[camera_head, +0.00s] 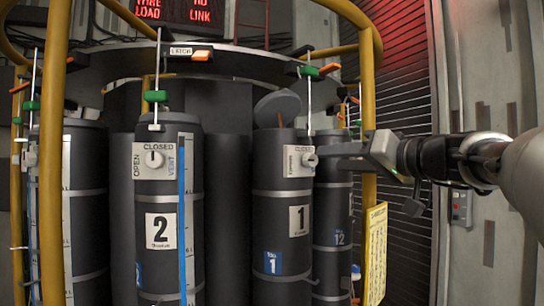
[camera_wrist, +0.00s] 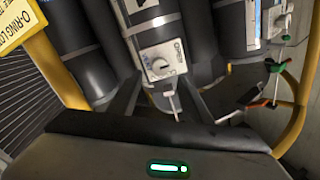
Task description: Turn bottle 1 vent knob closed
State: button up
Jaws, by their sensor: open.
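Bottle 1 (camera_head: 285,190) is a dark cylinder with a "1" plate, right of the middle in the head view. Its pale vent knob (camera_head: 309,159) sits on a white label at the top; it also shows in the wrist view (camera_wrist: 157,66), with the word OPEN beside it. The knob's pointer direction is hard to read. My gripper (camera_head: 322,154) comes in from the right, its fingertips close to the knob. In the wrist view, my open fingers (camera_wrist: 160,82) lie either side of the line to the knob, which appears at or just beyond their tips. I cannot tell whether they touch it.
Bottle 2 (camera_head: 168,215) stands to the left, its knob (camera_head: 154,159) under the word CLOSED. Yellow posts (camera_head: 368,100) frame the rack. A rod with a green clip (camera_head: 309,73) hangs above bottle 1. A yellow sign (camera_head: 376,250) hangs at the right post.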

aim_at(314, 159)
jog(key=p+x, duration=0.1)
jog(key=x, duration=0.5)
jog(key=shift+w+a, duration=0.15)
jog(key=shift+w, duration=0.1)
jog(key=c, duration=1.1)
